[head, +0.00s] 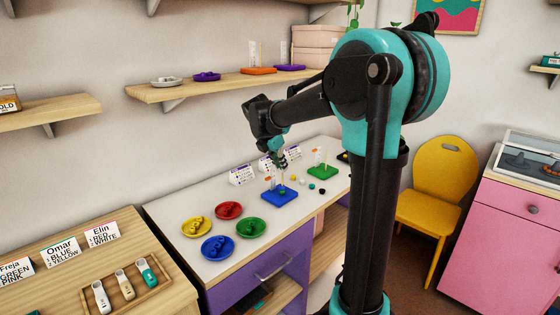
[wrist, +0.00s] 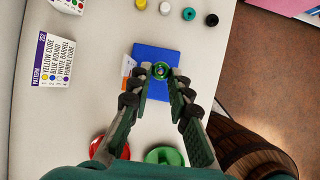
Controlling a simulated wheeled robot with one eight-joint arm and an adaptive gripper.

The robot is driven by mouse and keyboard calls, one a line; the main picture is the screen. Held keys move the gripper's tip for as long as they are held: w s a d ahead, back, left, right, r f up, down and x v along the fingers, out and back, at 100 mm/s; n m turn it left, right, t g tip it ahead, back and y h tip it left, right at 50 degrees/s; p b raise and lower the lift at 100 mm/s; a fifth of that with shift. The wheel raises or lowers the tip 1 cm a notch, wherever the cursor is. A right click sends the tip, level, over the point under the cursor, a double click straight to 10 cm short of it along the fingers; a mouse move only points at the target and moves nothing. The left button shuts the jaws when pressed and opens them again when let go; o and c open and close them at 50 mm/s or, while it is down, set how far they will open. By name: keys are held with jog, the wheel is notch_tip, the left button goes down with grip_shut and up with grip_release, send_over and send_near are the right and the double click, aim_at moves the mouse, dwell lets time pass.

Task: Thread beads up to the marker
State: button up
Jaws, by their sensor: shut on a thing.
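A blue board (head: 274,198) with thin upright posts stands on the white table; it also shows in the wrist view (wrist: 150,52). An orange marker (head: 267,179) is at its left side, seen also in the wrist view (wrist: 127,65). My gripper (head: 281,161) is over the board, pointing down. In the wrist view its fingertips (wrist: 161,77) close on a green round bead (wrist: 161,69) seen from above. I cannot tell whether the post passes through this bead. A small green piece (head: 282,190) shows low on the board in the head view.
Loose beads lie right of the board, including a black one (head: 322,191) and a yellow one (wrist: 141,5). Yellow (head: 196,227), red (head: 229,210), green (head: 250,227) and blue (head: 217,247) dishes are at front left. A pattern card (wrist: 52,60) stands left.

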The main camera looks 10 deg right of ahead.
jog(key=shift+f, duration=1.4)
dwell(1.0)
jog(key=shift+f, duration=0.3)
jog(key=o, duration=0.8)
jog(key=shift+o, duration=0.2)
jog(key=v, duration=1.2)
jog(key=shift+s, duration=0.1)
